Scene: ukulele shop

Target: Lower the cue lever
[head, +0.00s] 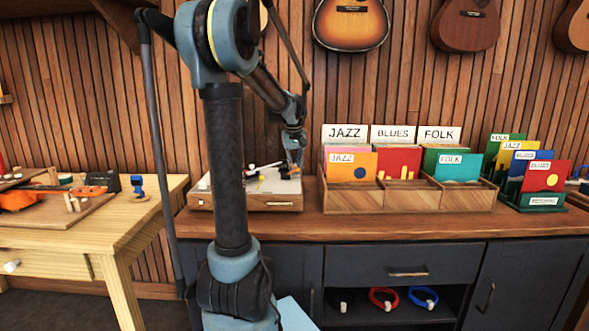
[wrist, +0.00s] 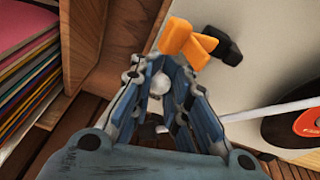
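The record player (head: 245,201) stands on the counter, with a pale top and a wooden front. A thin white tonearm (wrist: 275,108) reaches over the dark record (wrist: 285,130) with its red label. My gripper (head: 292,166) is low over the player's right side, pointing down. A small yellow piece (head: 262,179) stands on the player's top. I cannot tell which part is the cue lever, or whether my fingers touch it.
A wooden record crate (head: 408,196) stands close to the player's right; its wall also shows in the wrist view (wrist: 85,40). A green record rack (head: 540,200) is farther right. A workbench (head: 120,215) is at left. Guitars hang above.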

